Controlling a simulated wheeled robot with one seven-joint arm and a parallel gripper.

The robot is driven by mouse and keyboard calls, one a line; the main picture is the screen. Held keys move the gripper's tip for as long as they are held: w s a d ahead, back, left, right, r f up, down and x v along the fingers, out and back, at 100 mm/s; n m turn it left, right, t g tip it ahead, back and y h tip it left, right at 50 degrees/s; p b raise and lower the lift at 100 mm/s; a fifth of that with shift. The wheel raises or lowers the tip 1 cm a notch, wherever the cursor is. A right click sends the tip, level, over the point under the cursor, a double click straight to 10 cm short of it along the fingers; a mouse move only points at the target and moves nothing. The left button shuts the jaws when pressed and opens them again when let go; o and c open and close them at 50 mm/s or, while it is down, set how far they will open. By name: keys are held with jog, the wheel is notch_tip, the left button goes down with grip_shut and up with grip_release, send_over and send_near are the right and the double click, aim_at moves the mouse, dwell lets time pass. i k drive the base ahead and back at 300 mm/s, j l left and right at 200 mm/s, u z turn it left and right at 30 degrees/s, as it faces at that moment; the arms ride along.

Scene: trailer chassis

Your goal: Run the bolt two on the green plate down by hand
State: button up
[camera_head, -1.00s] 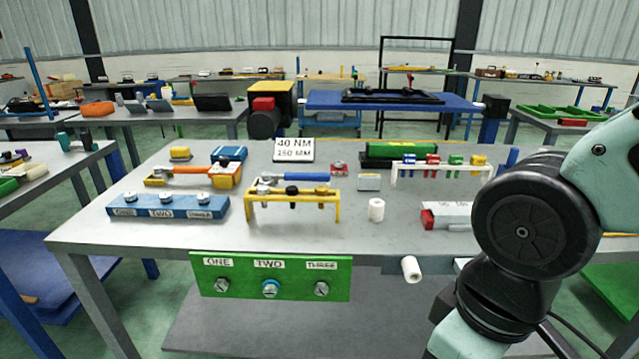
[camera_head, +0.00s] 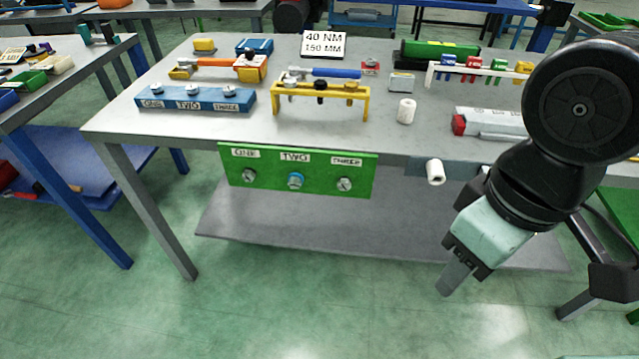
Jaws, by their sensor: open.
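The green plate (camera_head: 330,178) hangs on the front edge of the grey table, with labels ONE, TWO and THREE. Bolt one (camera_head: 249,176) and bolt three (camera_head: 344,184) sit either side, without a blue ring. My gripper (camera_head: 452,282) is in front of the table, low and well to the right of the plate, pointing down and left. It is open, touches nothing and appears empty. How far bolt two stands out from the plate is hard to tell.
The table (camera_head: 190,128) carries a blue block (camera_head: 195,105) with bolts, a yellow rack (camera_head: 320,92) with tools and a white roll (camera_head: 406,111). Another white roll (camera_head: 435,171) sticks out at the front edge. A lower shelf (camera_head: 300,220) lies beneath. The space before the plate is clear.

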aim_at(296, 180)
jog(key=k+j, duration=0.2)
jog(key=u, duration=0.4)
jog(key=j+u, duration=0.15)
jog(key=u, duration=0.25)
jog(key=j+u, duration=0.1)
jog(key=u, duration=0.7)
